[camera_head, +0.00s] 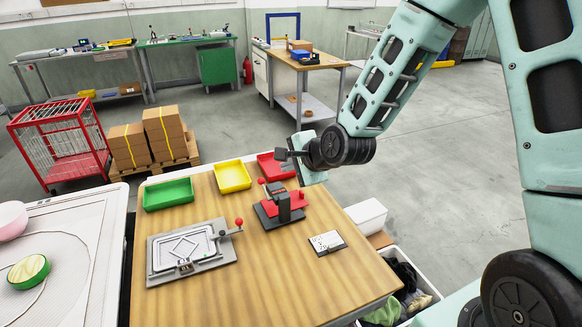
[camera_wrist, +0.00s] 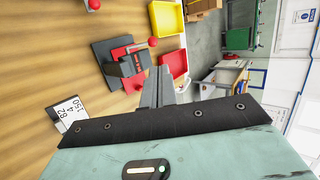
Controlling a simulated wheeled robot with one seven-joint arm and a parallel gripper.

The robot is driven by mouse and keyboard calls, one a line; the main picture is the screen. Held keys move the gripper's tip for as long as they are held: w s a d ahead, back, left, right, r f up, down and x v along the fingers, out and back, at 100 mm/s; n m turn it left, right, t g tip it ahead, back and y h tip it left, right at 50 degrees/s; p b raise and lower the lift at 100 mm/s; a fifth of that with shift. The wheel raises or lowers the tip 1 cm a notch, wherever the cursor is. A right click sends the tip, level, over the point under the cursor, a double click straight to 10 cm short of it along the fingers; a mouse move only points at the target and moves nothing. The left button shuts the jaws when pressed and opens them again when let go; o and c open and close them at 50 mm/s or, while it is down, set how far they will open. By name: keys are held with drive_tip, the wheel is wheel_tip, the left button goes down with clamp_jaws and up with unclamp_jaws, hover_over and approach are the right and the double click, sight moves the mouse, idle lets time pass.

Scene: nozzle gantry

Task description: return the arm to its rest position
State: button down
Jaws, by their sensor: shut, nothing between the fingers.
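My gripper (camera_head: 284,155) is above the far right part of the wooden table (camera_head: 270,270), near the red tray and the red-and-grey press device. Its fingers are together and hold nothing; in the wrist view the gripper (camera_wrist: 158,78) shows as two grey fingers side by side. My arm comes in from the right and bends down at a dark wrist joint. The red-and-grey device (camera_head: 280,205) stands on the table just below my gripper, and it also shows in the wrist view (camera_wrist: 122,62). I cannot tell the exact gap between them.
Green (camera_head: 168,194), yellow (camera_head: 233,176) and red (camera_head: 276,166) trays line the table's far edge. A grey frame fixture (camera_head: 190,250) and a small white card (camera_head: 327,242) lie on the table. A white bin (camera_head: 405,285) stands at right. Floor beyond is open.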

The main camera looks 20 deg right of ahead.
drive_tip(key=s+a+n+g+b, duration=0.1)
drive_tip(key=s+a+n+g, duration=0.1)
drive_tip(key=s+a+n, duration=0.35)
drive_tip(key=s+a+n+g+b, duration=0.1)
drive_tip(key=s+a+n+g, duration=0.2)
drive_tip(key=s+n, duration=0.4)
drive_tip(key=s+r+n+g+h, duration=0.1)
drive_tip(key=s+n+g, duration=0.1)
drive_tip(key=s+n, duration=0.3)
drive_tip(key=s+r+n+g+h+b, duration=0.1)
drive_tip(key=s+n, duration=0.5)
drive_tip(key=s, duration=0.8)
drive_tip(key=shift+s+r+g+h, duration=0.3)
drive_tip(key=shift+r+g, duration=0.15)
drive_tip(key=shift+g, duration=0.45)
